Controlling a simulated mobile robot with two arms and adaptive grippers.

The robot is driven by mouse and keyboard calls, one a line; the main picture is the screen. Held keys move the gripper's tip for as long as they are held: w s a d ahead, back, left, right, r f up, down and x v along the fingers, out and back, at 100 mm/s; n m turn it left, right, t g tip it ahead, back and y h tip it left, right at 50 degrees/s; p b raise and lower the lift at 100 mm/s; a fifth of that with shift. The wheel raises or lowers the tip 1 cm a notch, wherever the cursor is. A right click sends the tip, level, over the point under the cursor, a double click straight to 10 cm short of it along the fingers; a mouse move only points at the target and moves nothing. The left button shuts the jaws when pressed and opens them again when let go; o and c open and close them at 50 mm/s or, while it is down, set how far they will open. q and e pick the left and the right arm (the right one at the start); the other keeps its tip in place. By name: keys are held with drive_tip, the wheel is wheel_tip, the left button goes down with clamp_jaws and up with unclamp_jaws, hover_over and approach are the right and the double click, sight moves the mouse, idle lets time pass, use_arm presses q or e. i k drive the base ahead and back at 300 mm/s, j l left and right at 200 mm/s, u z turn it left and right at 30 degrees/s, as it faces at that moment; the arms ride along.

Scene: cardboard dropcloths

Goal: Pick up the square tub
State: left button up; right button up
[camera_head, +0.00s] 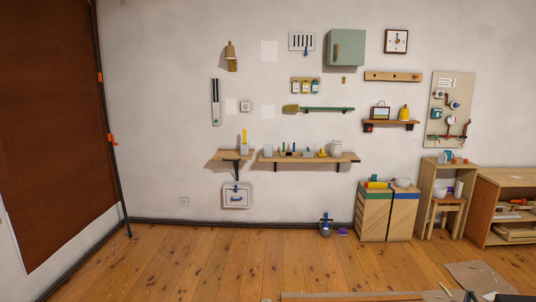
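I cannot make out for certain which thing is the square tub. A small grey squarish container (246,150) stands on the short left wall shelf (230,156), by an upright yellow item (243,136). Other small grey containers (308,151) stand on the longer wall shelf (335,158) to its right. All are far off and too small to tell their shape well. Neither of my grippers can be made out in the head view.
A wooden cabinet (374,217) with small items on top, a stool (446,214) and a shelf unit (492,211) line the wall at right. A brown panel (50,120) stands at left. Cardboard (478,277) lies at front right. The wooden floor (210,262) is mostly clear.

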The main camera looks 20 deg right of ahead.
sight(268, 149)
drive_tip(key=i+j, duration=0.15)
drive_tip(key=i, duration=0.8)
drive_tip(key=i+j+u, duration=0.15)
drive_tip(key=i, duration=0.8)
drive_tip(key=i+z, duration=0.15)
drive_tip(key=i, duration=0.55)
drive_tip(key=i+z, duration=0.2)
drive_tip(key=i, duration=0.55)
drive_tip(key=i+j+z, duration=0.15)
drive_tip(key=i, duration=0.55)
